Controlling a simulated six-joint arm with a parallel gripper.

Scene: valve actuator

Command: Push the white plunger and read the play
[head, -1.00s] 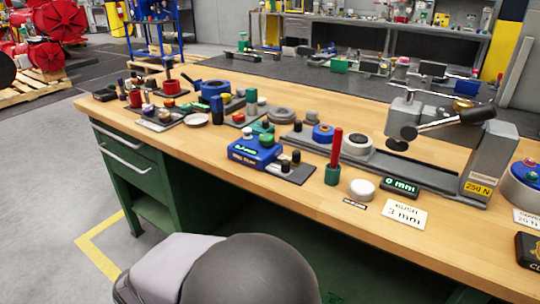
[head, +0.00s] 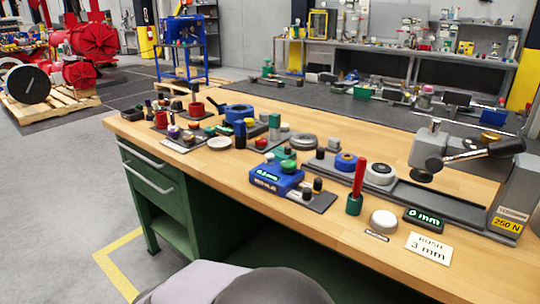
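The white plunger (head: 383,221) is a low round white button on the front right part of the wooden bench. A small dark display (head: 424,219) reading "0 mm" sits just right of it. A white card (head: 429,247) with "3 mm" on its lower line lies in front of the display. Nothing touches the plunger. My gripper is not in view; a rounded grey part of my own body (head: 270,287) shows at the bottom edge.
A green holder with a red rod (head: 357,188) stands close left of the plunger. A blue box with a lit display (head: 277,178) is further left. A grey press with a black-handled lever (head: 470,155) stands behind right. Bare wood (head: 335,226) lies along the front edge.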

